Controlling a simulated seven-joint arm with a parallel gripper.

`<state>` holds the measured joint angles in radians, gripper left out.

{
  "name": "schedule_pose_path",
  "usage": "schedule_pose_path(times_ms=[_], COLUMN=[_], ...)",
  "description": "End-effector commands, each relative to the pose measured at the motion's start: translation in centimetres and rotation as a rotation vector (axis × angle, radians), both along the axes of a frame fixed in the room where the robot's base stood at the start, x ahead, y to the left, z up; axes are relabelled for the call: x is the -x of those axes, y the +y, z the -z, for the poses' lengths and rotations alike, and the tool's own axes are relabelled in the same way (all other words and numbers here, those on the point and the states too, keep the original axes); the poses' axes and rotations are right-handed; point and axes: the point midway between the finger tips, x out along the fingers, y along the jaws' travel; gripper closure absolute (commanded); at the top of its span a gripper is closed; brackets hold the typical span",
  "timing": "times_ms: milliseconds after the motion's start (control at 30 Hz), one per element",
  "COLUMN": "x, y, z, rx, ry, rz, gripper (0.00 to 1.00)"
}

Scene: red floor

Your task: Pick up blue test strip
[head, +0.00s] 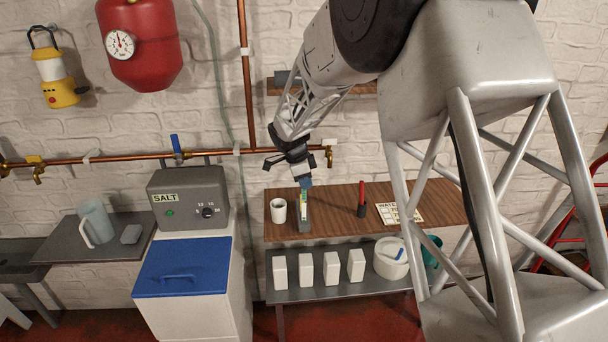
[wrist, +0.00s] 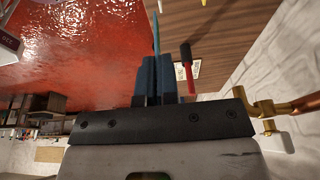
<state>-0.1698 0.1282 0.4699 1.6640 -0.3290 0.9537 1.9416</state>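My gripper (head: 305,182) points down over the wooden shelf, just above a small grey holder (head: 304,224) with coloured strips standing in it. In the wrist view my gripper's dark blue fingers (wrist: 156,62) are close together. A thin blue test strip (wrist: 156,34) shows between them and sticks out past their tips. The fingers look shut on it. Whether the strip's far end is clear of the holder cannot be told. In the head view the blue strip does not stand out from the blue fingertips.
On the wooden shelf (head: 342,222), a white cup (head: 278,211) stands left of the holder. A red and black marker (head: 361,200) and a printed card (head: 399,213) are to the right. White containers (head: 332,268) stand on the lower shelf. A copper pipe runs along the wall behind.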

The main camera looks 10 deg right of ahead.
Motion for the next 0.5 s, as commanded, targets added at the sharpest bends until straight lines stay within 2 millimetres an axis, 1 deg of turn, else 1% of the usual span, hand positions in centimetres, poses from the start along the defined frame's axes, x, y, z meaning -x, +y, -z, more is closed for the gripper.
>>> schedule_pose_path(times_ms=[33, 200, 400, 500], x=[0.9, 3.4, 5.7, 6.4], y=[0.0, 0.0, 0.0, 0.0], z=[-0.1, -0.1, -0.1, 0.0], rx=[0.0, 0.0, 0.0, 0.0], ry=[-0.001, -0.002, -0.001, -0.001], rz=[0.0, 0.0, 0.0, 0.0], gripper=[1.0, 1.0, 1.0, 1.0])
